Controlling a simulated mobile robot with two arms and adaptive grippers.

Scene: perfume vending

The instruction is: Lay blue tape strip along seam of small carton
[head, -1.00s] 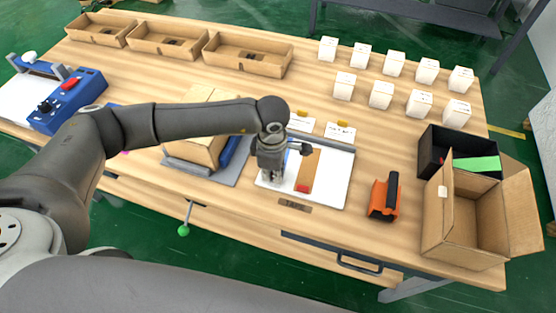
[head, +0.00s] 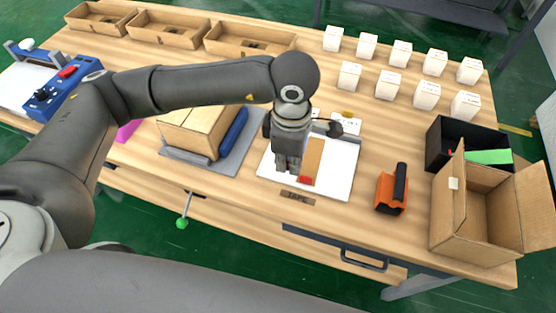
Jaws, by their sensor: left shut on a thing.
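My left gripper (head: 288,166) points down over the left part of a white board (head: 335,190) marked by a "TAPE" label. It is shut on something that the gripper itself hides. No blue tape strip can be made out on the board. A brown strip with a red end (head: 312,158) lies just right of the gripper. A closed cardboard carton (head: 190,130), seemingly the small carton, sits on a grey mat (head: 226,168) left of the gripper. A long blue piece (head: 234,131) stands along its right side. My right gripper is not in view.
An orange tool with a black handle (head: 391,192) stands right of the board. A black bin (head: 440,140) and an open cardboard box (head: 447,215) fill the right end. Several white boxes (head: 389,84) and open trays (head: 164,35) stand at the back.

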